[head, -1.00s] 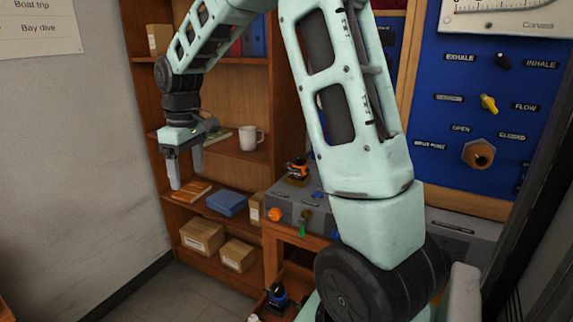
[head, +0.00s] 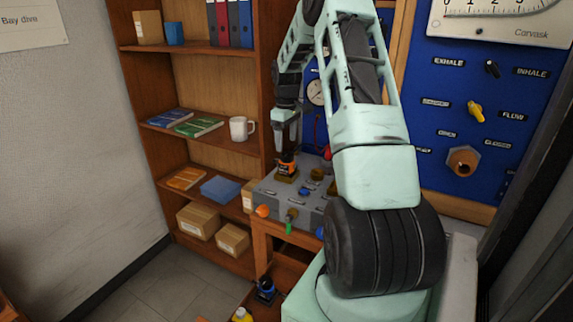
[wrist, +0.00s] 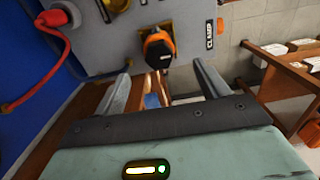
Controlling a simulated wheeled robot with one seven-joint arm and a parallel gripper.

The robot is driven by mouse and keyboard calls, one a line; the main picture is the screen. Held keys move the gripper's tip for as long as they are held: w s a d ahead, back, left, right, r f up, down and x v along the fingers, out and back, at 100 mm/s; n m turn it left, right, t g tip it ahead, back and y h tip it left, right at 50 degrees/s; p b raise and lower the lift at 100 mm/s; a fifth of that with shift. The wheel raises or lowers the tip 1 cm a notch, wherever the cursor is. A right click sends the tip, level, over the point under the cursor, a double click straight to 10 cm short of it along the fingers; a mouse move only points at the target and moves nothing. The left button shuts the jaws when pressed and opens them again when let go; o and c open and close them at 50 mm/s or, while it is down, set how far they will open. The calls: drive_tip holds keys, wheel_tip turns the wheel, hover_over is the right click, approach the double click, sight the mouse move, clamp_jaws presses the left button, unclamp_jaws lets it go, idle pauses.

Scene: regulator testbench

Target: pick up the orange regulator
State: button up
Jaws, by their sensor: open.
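The orange regulator (head: 286,168), black and orange, sits on the back left of the grey testbench box (head: 268,195) in the head view. In the wrist view the orange regulator (wrist: 158,47) shows ahead of the fingers, roughly centred in the gap between them. My gripper (head: 285,140) is above the regulator in the head view, pointing down. In the wrist view my gripper (wrist: 161,68) is open with nothing between its fingers; whether they touch the regulator cannot be told.
A red plug with a hose (wrist: 52,18) is at the wrist view's upper left. A bookcase (head: 215,70) with a white mug (head: 241,128) stands behind and left. A blue regulator (head: 266,290) is low beside the bench. A blue panel (head: 440,170) rises at the right.

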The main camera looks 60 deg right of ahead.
sight(286, 154)
drive_tip(key=shift+f+p, duration=1.7)
drive_tip(key=shift+f, duration=2.5)
drive_tip(key=c, duration=1.5)
